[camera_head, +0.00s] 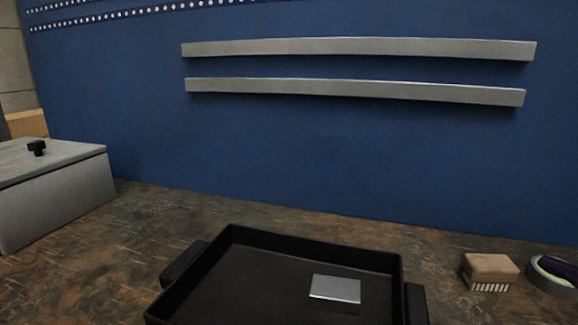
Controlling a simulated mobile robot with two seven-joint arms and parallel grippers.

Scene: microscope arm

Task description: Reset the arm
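No microscope or microscope arm can be made out in the head view. A black tray (308,246) with side handles stands at the bottom centre, its near part cut off by the frame. A small silver-grey block (335,289) lies inside it, right of the middle. Neither of my grippers shows in the view.
A grey metal box (58,207) with a black knob (37,147) is at left. A wooden brush (490,268) and a round object (552,276), cut by the edge, lie at right. Two metal rails (355,47) cross the blue back wall. The brown worktop (150,225) between box and tray is clear.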

